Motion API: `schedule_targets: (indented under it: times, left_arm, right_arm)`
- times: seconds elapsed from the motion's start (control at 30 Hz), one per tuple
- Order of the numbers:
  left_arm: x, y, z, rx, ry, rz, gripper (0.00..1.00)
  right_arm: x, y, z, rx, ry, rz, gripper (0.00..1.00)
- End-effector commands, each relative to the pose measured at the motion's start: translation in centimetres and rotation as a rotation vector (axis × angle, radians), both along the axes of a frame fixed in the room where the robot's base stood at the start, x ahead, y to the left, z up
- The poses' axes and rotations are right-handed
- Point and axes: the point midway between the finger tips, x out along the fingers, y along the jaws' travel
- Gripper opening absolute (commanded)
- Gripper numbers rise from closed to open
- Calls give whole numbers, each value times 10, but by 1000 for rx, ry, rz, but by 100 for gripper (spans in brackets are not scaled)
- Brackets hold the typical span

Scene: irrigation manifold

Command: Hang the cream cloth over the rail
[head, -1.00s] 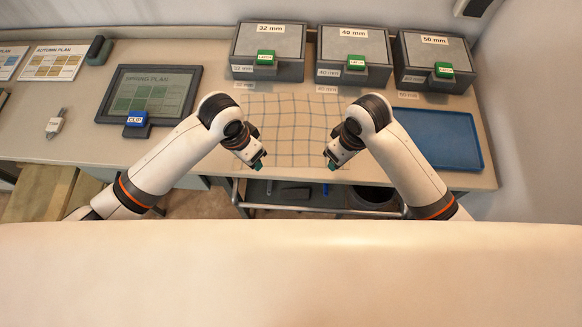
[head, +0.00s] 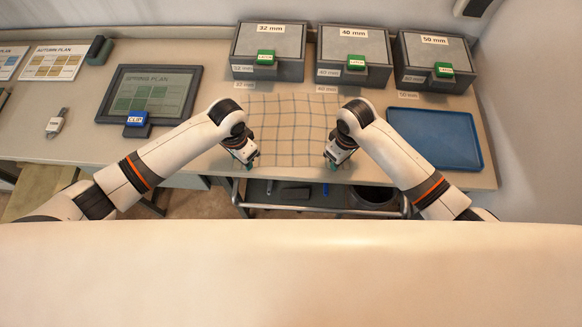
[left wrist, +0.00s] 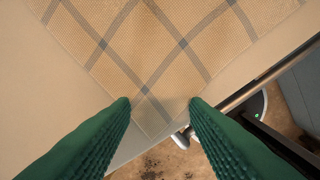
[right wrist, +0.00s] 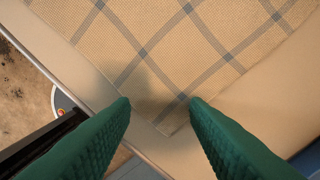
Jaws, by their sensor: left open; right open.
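The cream cloth (head: 287,128) with a grey check lies flat on the bench top, its near edge close to the bench's front edge. The rail (head: 300,208) runs below and in front of that edge. My left gripper (head: 247,163) is open above the cloth's near left corner; in the left wrist view that corner of the cloth (left wrist: 160,75) shows between the green fingers (left wrist: 160,110). My right gripper (head: 336,163) is open above the near right corner; the right wrist view shows the cloth (right wrist: 165,50) reaching between its fingers (right wrist: 160,110). Neither gripper holds cloth.
Three grey lidded boxes (head: 269,48) with green latches stand behind the cloth. A blue tray (head: 440,138) lies at right. A dark round bin (head: 373,195) sits below the bench.

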Motion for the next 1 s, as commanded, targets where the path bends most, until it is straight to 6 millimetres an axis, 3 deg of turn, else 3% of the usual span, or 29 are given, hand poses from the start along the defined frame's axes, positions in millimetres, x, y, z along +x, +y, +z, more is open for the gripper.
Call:
schedule_targets:
  times: [0.4, 0.9, 1.0]
  left_arm:
    - [0, 0, -5, 0, 0, 0, 41]
    - [-1, 0, -4, 1, 2, 0, 0]
    - [-1, 0, -4, 1, 2, 0, 0]
  right_arm:
    - [0, 0, -5, 0, 0, 0, 41]
    - [-1, 0, -4, -1, 1, 0, 0]
    - [-1, 0, -4, -1, 1, 0, 0]
